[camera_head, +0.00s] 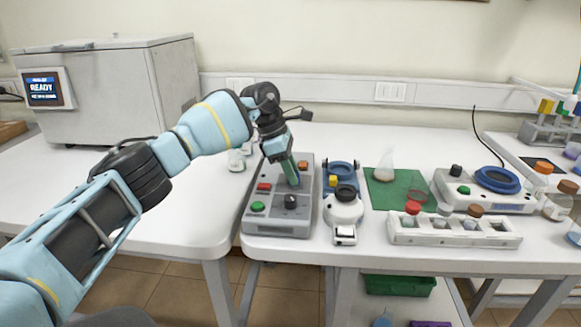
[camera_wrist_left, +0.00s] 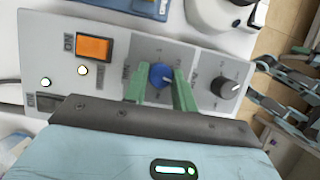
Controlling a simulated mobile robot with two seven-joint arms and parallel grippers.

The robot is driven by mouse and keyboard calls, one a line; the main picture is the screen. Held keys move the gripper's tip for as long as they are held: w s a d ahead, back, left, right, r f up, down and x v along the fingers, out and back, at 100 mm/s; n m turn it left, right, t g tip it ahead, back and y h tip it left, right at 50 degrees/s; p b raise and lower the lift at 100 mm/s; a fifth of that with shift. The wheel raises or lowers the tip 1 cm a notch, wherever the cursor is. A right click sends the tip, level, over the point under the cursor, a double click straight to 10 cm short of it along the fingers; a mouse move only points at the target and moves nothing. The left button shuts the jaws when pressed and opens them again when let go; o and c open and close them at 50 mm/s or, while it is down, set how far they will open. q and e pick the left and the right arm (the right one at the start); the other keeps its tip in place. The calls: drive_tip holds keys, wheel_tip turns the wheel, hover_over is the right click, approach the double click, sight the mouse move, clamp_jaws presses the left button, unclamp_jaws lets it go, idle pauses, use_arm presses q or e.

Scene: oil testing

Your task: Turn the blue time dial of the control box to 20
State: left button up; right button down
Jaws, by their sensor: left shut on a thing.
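The control box (camera_head: 271,222) is a grey panel on the table, in the middle of the head view; it also fills the upper part of the left wrist view (camera_wrist_left: 118,50). The blue time dial (camera_wrist_left: 161,75) sits on its panel between the green fingers of my left gripper (camera_wrist_left: 160,92). In the head view my left gripper (camera_head: 291,173) points down onto the box and hides the dial. The gripper is shut on the dial. The dial's scale is too small to read. My right gripper is not in view.
A black dial (camera_wrist_left: 225,88) and an orange switch (camera_wrist_left: 94,48) are close to the blue dial. A white and blue instrument (camera_head: 343,208) stands just right of the box. A white rack (camera_head: 455,236) and a green mat (camera_head: 385,199) lie farther right.

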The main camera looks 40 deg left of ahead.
sight(281, 180)
use_arm(q)
drive_tip(key=shift+w+r+m, duration=0.1)
drive_tip(key=shift+m, duration=0.6)
drive_tip(key=shift+g, duration=0.3)
drive_tip(key=o, duration=1)
drive_tip(key=shift+v, duration=3.9)
